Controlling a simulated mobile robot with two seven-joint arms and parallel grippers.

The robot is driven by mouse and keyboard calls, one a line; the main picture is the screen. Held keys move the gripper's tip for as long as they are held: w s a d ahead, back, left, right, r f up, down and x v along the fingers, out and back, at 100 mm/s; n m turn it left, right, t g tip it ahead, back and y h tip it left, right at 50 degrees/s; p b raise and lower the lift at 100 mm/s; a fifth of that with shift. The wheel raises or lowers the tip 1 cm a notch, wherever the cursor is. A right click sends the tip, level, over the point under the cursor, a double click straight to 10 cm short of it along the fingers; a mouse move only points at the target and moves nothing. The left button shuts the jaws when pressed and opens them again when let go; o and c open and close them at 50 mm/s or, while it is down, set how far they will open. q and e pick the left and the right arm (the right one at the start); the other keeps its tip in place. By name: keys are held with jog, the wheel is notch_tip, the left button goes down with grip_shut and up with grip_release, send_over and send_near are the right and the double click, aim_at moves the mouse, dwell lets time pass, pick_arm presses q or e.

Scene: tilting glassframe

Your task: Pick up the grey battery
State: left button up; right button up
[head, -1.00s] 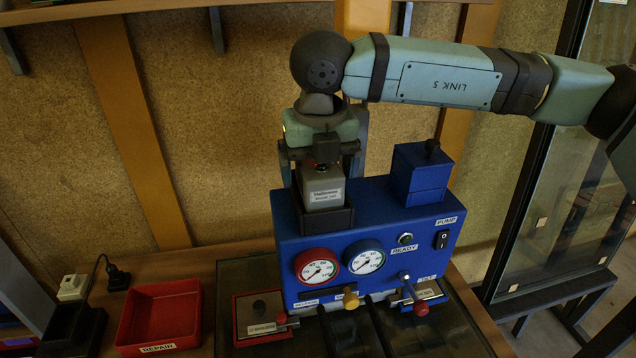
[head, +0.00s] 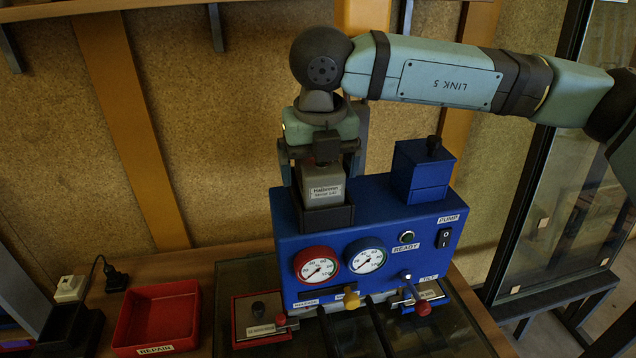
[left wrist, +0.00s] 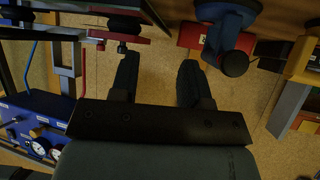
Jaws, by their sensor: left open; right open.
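The grey battery (head: 323,185), with a white label, stands upright in a dark holder (head: 327,217) on top of the blue pump unit (head: 375,240). My right gripper (head: 322,155) comes down from above, right over the battery's top. Its jaws are open around or just above the battery's upper part; the wrist hides the exact contact. My left gripper (left wrist: 160,85) shows only in the left wrist view, open and with nothing between its fingers.
The unit carries two gauges, a lever with a red knob (head: 423,307) and a blue box (head: 420,170). A red repair tray (head: 157,318) and a black charger (head: 72,330) stand at left. A glass frame (head: 560,190) stands at right.

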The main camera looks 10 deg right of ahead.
jog(key=c, duration=1.4)
jog(key=shift+r, duration=0.15)
